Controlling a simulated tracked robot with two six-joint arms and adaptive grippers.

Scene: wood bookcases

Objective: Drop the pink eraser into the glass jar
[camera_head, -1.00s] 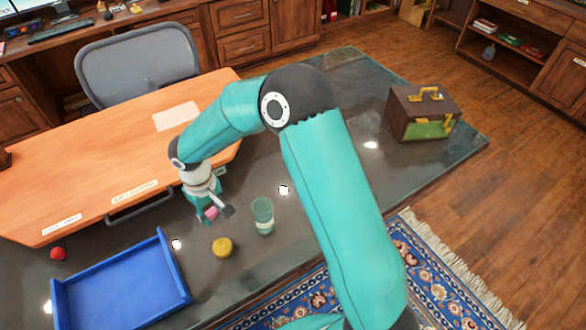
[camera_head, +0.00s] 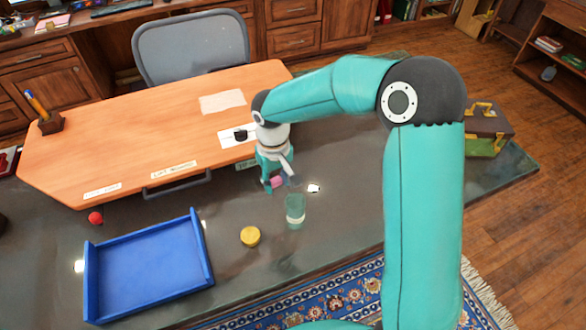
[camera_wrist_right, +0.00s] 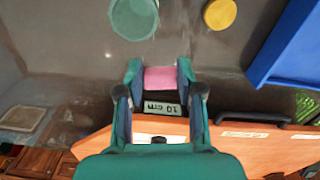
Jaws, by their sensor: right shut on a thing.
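The pink eraser (camera_head: 277,182) is held between the fingers of my right gripper (camera_head: 279,184), above the dark table top. In the right wrist view the eraser (camera_wrist_right: 160,78) sits squarely between the two fingertips (camera_wrist_right: 160,77). The greenish glass jar (camera_head: 295,211) stands upright on the dark surface, just in front of and slightly right of the gripper in the head view. The jar (camera_wrist_right: 134,17) also shows at the top of the wrist view, apart from the eraser. My left gripper is not in view.
A yellow round lid-like thing (camera_head: 250,236) lies left of the jar. A blue tray (camera_head: 207,256) and a red ball (camera_head: 95,218) are farther left. The orange desk (camera_head: 120,150) with labels stands behind. A brown case (camera_head: 491,122) is at the right.

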